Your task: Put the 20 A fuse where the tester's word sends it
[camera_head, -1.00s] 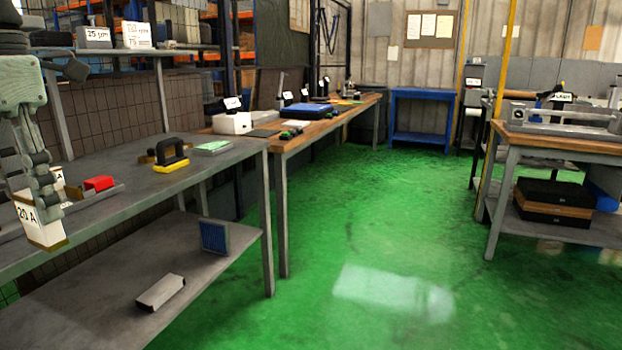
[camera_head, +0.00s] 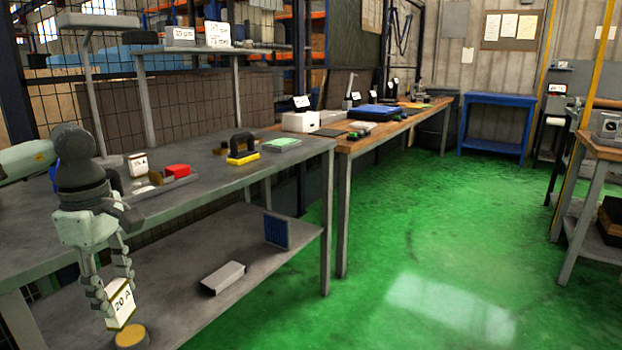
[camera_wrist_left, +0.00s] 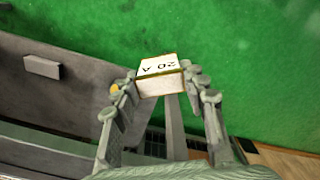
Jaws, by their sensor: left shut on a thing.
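My left gripper (camera_head: 109,288) is shut on the 20 A fuse (camera_head: 122,304), a white block with a dark "20 A" label. The fuse hangs slightly tilted, and in the picture it lies over the lower shelf, below the tabletop's front edge. It also shows between the fingertips in the left wrist view (camera_wrist_left: 160,68), with green floor beyond. Another white labelled block (camera_head: 138,164) stands on the grey table beside a tray with a red block (camera_head: 177,170). I cannot tell which thing is the tester, and no word of it is readable. My right gripper is not in view.
A yellow-topped round thing (camera_head: 131,336) shows just below the fuse. The lower shelf (camera_head: 185,310) holds a grey box (camera_head: 223,277) and a blue panel (camera_head: 277,230). A black-and-yellow handled tool (camera_head: 242,148) and a green item (camera_head: 280,145) are on the tabletop. The green floor at right is open.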

